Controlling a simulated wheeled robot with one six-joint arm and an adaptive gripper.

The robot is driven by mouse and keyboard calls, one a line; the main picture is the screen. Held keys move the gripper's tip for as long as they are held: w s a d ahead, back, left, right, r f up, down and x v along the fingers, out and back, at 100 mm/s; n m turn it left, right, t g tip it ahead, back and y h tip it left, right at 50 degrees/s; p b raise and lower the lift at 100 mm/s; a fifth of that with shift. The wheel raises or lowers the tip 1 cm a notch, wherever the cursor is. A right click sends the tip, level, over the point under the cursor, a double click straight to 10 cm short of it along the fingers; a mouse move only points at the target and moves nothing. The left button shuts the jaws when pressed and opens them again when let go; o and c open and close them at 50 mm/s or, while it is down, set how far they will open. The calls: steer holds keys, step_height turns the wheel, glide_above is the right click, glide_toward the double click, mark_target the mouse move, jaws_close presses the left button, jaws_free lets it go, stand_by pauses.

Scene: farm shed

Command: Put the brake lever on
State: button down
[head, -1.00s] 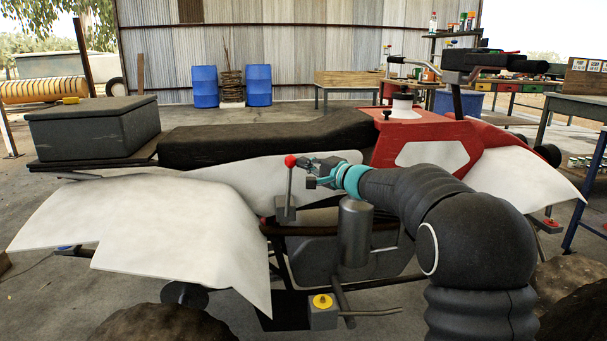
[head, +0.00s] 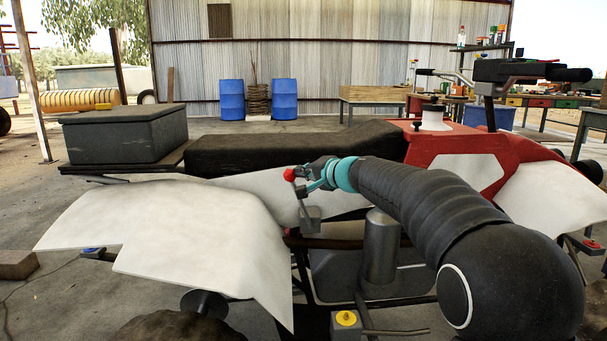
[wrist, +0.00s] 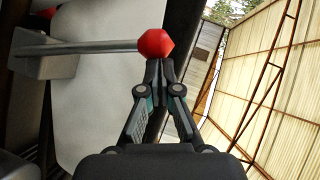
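The brake lever is a thin metal rod with a red knob (head: 289,175) on top, rising from a grey block (head: 312,222) on the side of the quad bike. In the head view the rod leans to the left. In the wrist view the red knob (wrist: 155,43) is just beyond my fingertips, with the rod running left to the block (wrist: 42,55). My gripper (head: 303,182) is to the right of the knob. Its fingers (wrist: 159,64) come together at the tips, which appear to touch the knob without wrapping around it.
The quad bike's white rear fender (head: 175,225) lies left of the lever, with the black seat (head: 290,148) behind it. A grey cylinder (head: 380,250) stands below my arm. A yellow button box (head: 346,320) is low at the front.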

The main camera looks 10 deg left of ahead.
steer(key=shift+s+a+f, duration=0.1)
steer(key=shift+s+a, duration=0.05)
steer(key=shift+a, duration=0.2)
steer(key=shift+d, duration=0.1)
steer(key=s+d+r, duration=0.2)
steer(key=d, duration=0.3)
steer(key=s+d+r+b, duration=0.1)
steer(key=s+d+r, duration=0.1)
steer(key=d, duration=0.4)
steer(key=shift+s+d+r, duration=0.2)
steer(key=shift+s+r, duration=0.05)
steer(key=shift+s, duration=0.55)
